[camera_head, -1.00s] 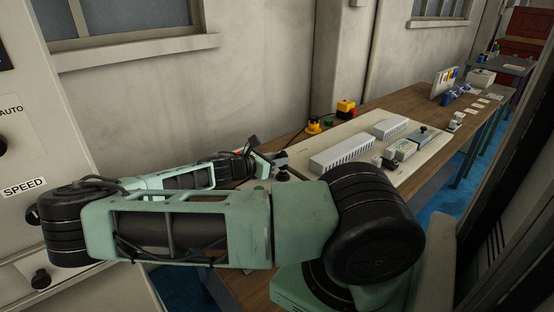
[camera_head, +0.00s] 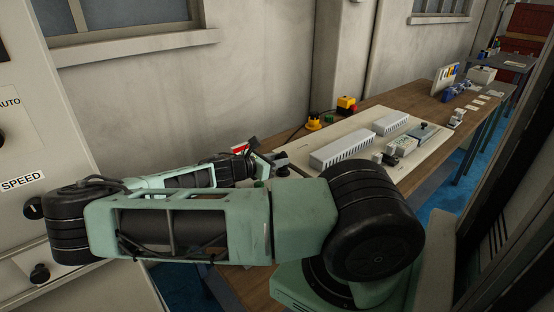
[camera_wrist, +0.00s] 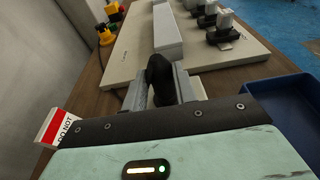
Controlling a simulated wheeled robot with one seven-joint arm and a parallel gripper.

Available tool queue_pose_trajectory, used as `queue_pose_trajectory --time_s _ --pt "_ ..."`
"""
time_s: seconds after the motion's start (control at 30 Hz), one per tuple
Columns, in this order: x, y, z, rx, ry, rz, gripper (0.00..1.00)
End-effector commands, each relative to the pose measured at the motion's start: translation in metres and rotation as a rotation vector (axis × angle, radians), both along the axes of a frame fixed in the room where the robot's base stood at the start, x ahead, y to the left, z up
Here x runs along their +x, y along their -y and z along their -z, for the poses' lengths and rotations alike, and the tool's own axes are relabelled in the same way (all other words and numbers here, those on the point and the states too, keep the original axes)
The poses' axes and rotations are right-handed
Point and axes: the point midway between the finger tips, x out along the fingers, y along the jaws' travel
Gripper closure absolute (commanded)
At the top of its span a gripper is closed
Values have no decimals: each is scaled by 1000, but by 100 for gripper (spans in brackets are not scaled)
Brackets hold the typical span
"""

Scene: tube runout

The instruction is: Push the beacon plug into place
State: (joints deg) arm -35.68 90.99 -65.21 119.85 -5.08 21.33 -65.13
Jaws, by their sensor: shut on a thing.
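My gripper (camera_wrist: 160,92) is shut on a black rounded piece, which I take to be the beacon plug (camera_wrist: 159,72). The piece stands up between the two grey fingers in the wrist view, and its lower end is hidden. In the head view my gripper (camera_head: 274,160) is small, at the near left end of a pale mounting board (camera_head: 339,179). The plug cannot be made out clearly there. Whether the plug touches the board or any socket cannot be told.
The board carries long white slotted ducts (camera_head: 343,151) and several small devices (camera_head: 403,147). A yellow-and-black unit (camera_head: 313,122) with a cable and a yellow box (camera_head: 346,104) stand behind it. A red-and-white sign (camera_wrist: 58,128) and blue tray (camera_wrist: 283,107) flank my gripper.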

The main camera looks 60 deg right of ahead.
Motion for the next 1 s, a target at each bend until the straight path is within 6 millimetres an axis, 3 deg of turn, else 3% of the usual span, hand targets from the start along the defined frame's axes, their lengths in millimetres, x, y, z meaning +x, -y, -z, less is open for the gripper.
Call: queue_pose_trajectory --time_s 0.1,0.13,0.2,0.57,0.67,1.0 --pt "0 0 3 0 0 0 94" --pt "0 0 2 0 0 0 64" --pt "0 0 2 0 0 0 47" --pt "2 -5 1 1 1 -1 47" --pt "6 -16 0 1 3 -2 47" --pt "26 -80 -15 2 3 -4 47"
